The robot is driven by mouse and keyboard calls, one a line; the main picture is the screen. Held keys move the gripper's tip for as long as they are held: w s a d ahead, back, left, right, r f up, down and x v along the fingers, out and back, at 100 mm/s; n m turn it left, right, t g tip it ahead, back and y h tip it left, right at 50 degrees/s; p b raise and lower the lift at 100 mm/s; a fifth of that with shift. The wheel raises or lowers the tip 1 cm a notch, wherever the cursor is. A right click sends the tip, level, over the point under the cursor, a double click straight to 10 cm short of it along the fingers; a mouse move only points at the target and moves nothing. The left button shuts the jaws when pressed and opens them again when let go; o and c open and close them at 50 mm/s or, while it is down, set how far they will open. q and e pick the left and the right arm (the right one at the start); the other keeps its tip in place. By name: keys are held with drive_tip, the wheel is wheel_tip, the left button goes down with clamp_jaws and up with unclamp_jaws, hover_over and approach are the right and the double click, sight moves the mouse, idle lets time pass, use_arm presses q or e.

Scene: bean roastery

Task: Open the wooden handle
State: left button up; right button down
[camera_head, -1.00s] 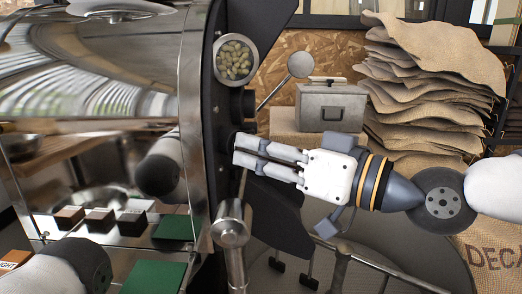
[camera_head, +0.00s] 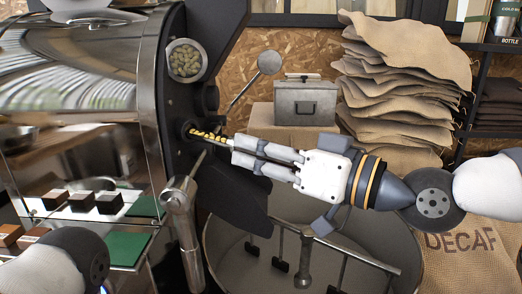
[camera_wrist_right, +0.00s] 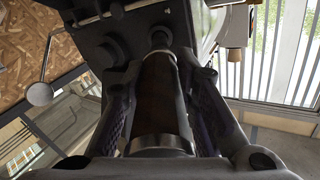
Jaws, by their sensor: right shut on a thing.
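My right gripper (camera_head: 234,152) is shut on the wooden handle. In the right wrist view the dark brown handle (camera_wrist_right: 160,98), with metal collars at both ends, lies between the two fingers. In the head view the fingers hide it. A narrow scoop holding yellow beans (camera_head: 208,136) shows between the fingertips and a round port in the dark front plate of the roaster (camera_head: 150,130). Its far end is still inside the port. Only part of my left arm shows at the lower left; its gripper is out of view.
A metal lever (camera_head: 177,195) stands just left of and below the port. A round cooling pan (camera_head: 225,265) with stirring arms lies below. A grey metal case (camera_head: 304,100) and stacked burlap sacks (camera_head: 395,90) stand behind. A round bean window (camera_head: 185,60) is above the port.

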drive_tip(key=c, duration=1.3)
unclamp_jaws()
drive_tip(key=v, duration=1.2)
drive_tip(key=shift+f, duration=0.1)
